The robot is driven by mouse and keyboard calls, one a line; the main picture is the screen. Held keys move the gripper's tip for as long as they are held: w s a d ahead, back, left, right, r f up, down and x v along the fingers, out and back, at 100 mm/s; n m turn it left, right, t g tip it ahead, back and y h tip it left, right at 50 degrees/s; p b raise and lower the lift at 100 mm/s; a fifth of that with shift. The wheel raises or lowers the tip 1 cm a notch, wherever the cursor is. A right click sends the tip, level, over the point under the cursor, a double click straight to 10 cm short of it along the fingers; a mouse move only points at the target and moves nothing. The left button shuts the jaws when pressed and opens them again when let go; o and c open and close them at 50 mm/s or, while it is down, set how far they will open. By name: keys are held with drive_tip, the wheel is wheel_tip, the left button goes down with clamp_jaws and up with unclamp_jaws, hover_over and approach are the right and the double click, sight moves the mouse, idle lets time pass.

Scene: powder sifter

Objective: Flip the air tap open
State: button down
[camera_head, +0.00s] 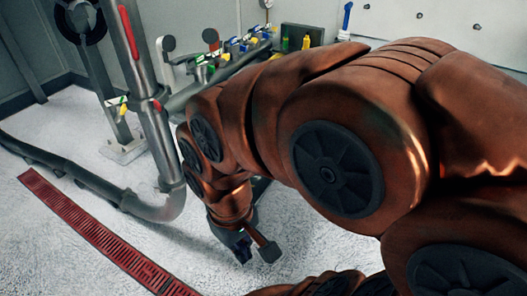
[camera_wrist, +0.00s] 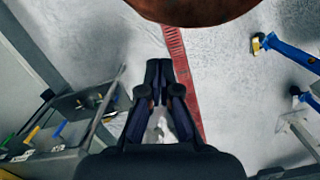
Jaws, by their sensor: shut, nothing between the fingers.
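My gripper (camera_head: 243,252) hangs low over the pale floor in the head view, below my brown arm. In the wrist view my gripper (camera_wrist: 158,66) has its fingertips together, with nothing between them. Several small coloured handles (camera_head: 240,44) sit on pipework at the back in the head view, well apart from the gripper. A blue handle (camera_head: 347,15) stands upright to their right. In the wrist view a blue lever (camera_wrist: 290,52) is at the upper right. Coloured handles, including a yellow one (camera_wrist: 32,134), are at the lower left. I cannot tell which handle is the air tap.
A thick grey pipe (camera_head: 140,90) rises at the left and bends along the floor. A red floor grating (camera_head: 100,232) runs across the lower left; it also shows in the wrist view (camera_wrist: 184,90). My arm hides much of the right. Open floor lies around the gripper.

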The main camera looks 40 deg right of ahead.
drive_tip(key=w+d+f+n+t+h+b, duration=0.2)
drive_tip(key=w+d+f+n+t+b, duration=0.2)
drive_tip(key=w+d+f+b, duration=0.4)
drive_tip(key=w+d+f+n+t+h+b, duration=0.3)
drive_tip(key=w+d+f+t+b, duration=0.4)
drive_tip(key=d+b, duration=0.8)
drive_tip(key=w+d+f+n+t+h+b, duration=0.3)
drive_tip(key=w+d+f+b, duration=0.8)
drive_tip(key=b, duration=1)
drive_tip(key=d+n+t, duration=0.1)
drive_tip(key=n+t, duration=0.1)
drive_tip(key=t, duration=0.1)
drive_tip(key=shift+b, duration=0.3)
drive_tip(key=shift+w, duration=0.15)
